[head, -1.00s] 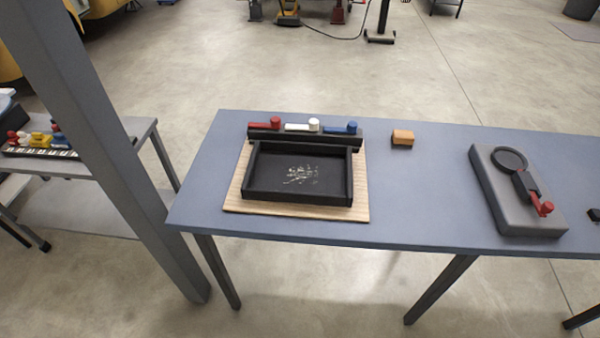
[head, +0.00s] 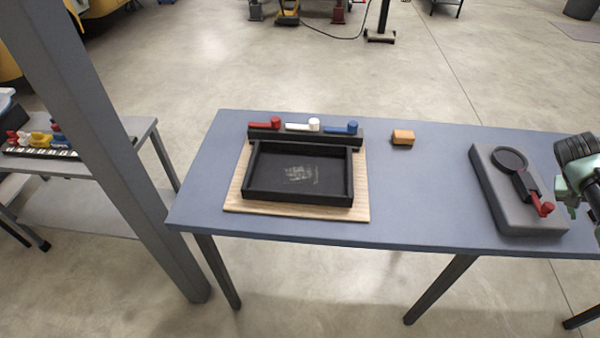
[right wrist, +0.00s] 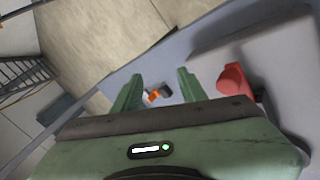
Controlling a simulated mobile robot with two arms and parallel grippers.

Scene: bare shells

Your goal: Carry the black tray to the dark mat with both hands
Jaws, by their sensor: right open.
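The black tray (head: 300,198) is a shallow open box lying flat on a light wooden board (head: 232,205) at the left of the blue-grey table. A pale mark shows on its floor. No dark mat can be made out for certain. My right gripper (head: 568,203) is at the right edge of the head view, by the grey block, far from the tray. In the right wrist view its two green fingers (right wrist: 158,90) stand apart with nothing held between them. My left gripper is not in view.
A black bar with red, white and blue levers (head: 306,134) stands behind the tray. A grey block (head: 480,185) carries a black ring and red lever (head: 545,208). A grey post (head: 100,140) rises left of the table (head: 420,200).

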